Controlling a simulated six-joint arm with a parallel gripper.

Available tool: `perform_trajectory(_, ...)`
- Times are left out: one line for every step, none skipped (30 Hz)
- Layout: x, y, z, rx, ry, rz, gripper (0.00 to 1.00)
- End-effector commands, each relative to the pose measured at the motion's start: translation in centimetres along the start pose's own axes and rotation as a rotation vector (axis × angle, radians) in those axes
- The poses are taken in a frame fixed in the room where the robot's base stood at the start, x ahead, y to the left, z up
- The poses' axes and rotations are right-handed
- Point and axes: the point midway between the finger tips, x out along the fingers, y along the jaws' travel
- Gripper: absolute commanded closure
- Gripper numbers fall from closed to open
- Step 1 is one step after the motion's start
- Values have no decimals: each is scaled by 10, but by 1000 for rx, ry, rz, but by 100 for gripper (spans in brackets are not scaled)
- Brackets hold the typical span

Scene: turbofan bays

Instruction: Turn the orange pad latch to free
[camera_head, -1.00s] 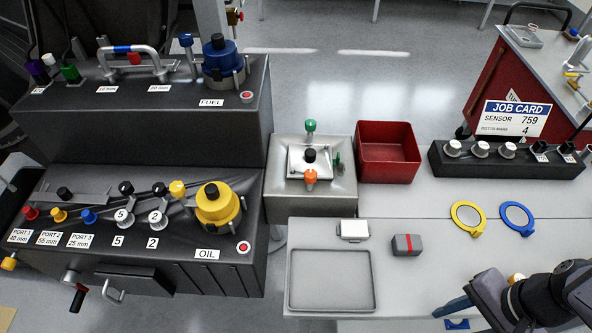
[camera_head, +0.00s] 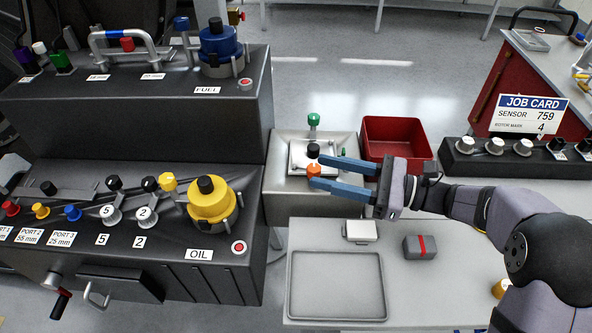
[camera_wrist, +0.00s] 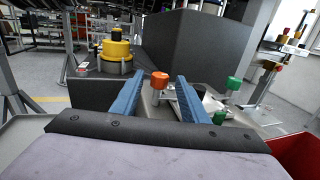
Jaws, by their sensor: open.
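The orange pad latch (camera_head: 314,170) stands at the front edge of a pale square plate (camera_head: 298,160) on a grey metal box (camera_head: 283,203). A black knob (camera_head: 313,150) sits behind it on the plate, and a green latch (camera_head: 313,121) stands at the back. My gripper (camera_head: 327,174) is open and comes from the right, with its blue fingertips at the orange latch, one behind and one in front. In the wrist view the orange latch (camera_wrist: 159,79) shows between the two blue fingers, nearer their tips. I cannot tell whether either finger touches it.
A red bin (camera_head: 392,136) stands right of the box, partly behind my gripper. The OIL unit with its yellow cap (camera_head: 211,200) is at left. An empty grey tray (camera_head: 336,287), a white block (camera_head: 360,231) and a grey red-striped block (camera_head: 420,247) lie in front.

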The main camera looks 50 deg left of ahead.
Motion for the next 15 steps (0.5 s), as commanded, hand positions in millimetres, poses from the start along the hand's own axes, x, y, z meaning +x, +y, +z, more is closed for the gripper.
perform_trajectory(1, 0, -1, 4, -2, 0, 59)
perform_trajectory(1, 0, -1, 5, -3, 0, 59)
perform_trajectory(1, 0, -1, 5, -3, 0, 59)
perform_trajectory(1, 0, 0, 5, -3, 0, 59)
perform_trajectory(2, 0, 0, 5, -2, 0, 59)
perform_trajectory(4, 0, 0, 5, -2, 0, 59)
perform_trajectory(5, 0, 0, 5, -2, 1, 59)
perform_trajectory(7, 0, 0, 5, -1, 1, 59)
perform_trajectory(10, 0, 0, 5, -1, 1, 59)
perform_trajectory(14, 0, 0, 5, -1, 2, 59)
perform_trajectory(17, 0, 0, 6, -1, 1, 59)
perform_trajectory(21, 0, 1, 6, -1, 2, 59)
perform_trajectory(25, 1, 1, 6, 0, 3, 59)
perform_trajectory(30, 1, 1, 5, 0, 3, 59)
perform_trajectory(35, 0, 1, 4, 0, 2, 59)
